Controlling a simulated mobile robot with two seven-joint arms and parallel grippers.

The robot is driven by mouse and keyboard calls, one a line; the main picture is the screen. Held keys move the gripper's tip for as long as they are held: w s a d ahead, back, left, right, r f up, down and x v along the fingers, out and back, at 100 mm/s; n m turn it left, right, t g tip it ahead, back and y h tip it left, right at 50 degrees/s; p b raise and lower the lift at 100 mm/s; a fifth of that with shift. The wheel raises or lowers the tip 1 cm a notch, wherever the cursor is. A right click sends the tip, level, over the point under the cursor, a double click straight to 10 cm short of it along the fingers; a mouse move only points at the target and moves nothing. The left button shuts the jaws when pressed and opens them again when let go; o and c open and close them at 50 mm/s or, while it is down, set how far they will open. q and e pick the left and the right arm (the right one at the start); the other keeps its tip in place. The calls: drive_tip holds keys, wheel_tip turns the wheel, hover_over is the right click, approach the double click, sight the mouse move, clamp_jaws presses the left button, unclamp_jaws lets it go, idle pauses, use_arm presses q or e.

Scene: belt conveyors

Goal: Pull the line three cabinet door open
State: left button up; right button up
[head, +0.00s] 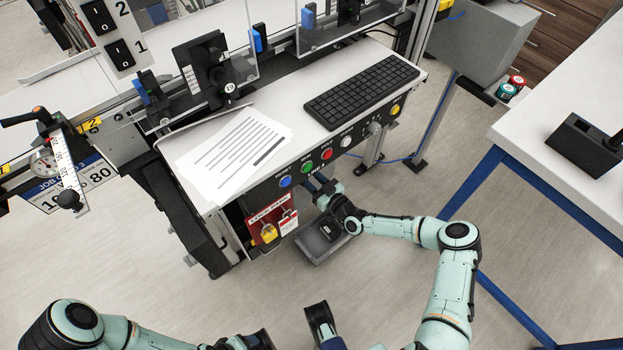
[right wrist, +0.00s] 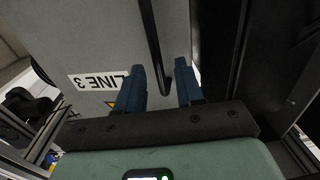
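In the right wrist view, the grey cabinet door (right wrist: 98,40) carries an upside-down "LINE 3" label (right wrist: 98,81). Its thin black bar handle (right wrist: 155,45) runs down between the two blue fingers of my right gripper (right wrist: 160,86). The fingers are apart, with space on both sides of the handle. I cannot tell whether the door is ajar. In the head view, my right gripper (head: 322,188) is under the console's front edge, partly hidden. A dark blue-tipped gripper part (head: 320,318) shows at the bottom, seemingly my left gripper; its opening is unclear.
The console (head: 225,205) carries a keyboard (head: 362,91), a paper sheet and a row of coloured buttons. A red lock board (head: 268,222) hangs below it, left of my right gripper. A white table with blue legs (head: 570,95) stands at right. Open floor lies in front.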

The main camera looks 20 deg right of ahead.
clamp_jaws()
idle(1.4)
